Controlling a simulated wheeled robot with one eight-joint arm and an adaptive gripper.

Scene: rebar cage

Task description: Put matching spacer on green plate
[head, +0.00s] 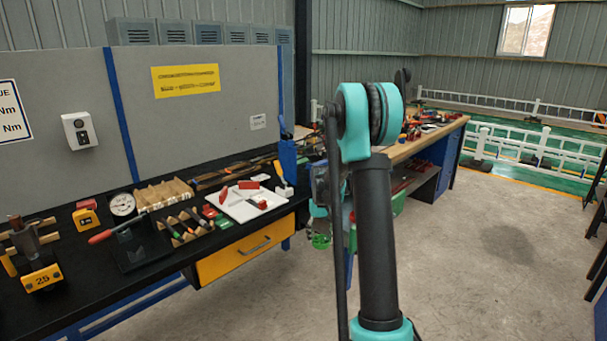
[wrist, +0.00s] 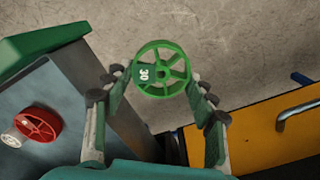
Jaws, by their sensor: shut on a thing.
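A green spoked wheel-shaped spacer marked 30 (wrist: 160,68) is held between the fingertips of my gripper (wrist: 155,78) in the wrist view. The gripper is shut on it, and the spacer is over the floor beside the bench. In the head view the spacer (head: 320,241) hangs below my gripper (head: 319,212), in front of the bench and partly hidden by my arm. Small green pieces (head: 224,223) lie on the bench near the white board; I cannot tell whether one is the green plate.
A red wheel-shaped spacer (wrist: 38,124) lies on a grey surface beside a green edge (wrist: 45,45). The black bench (head: 150,270) has a yellow drawer (head: 245,255). A white board (head: 240,205) holds red pieces. A dial gauge (head: 122,204) stands left.

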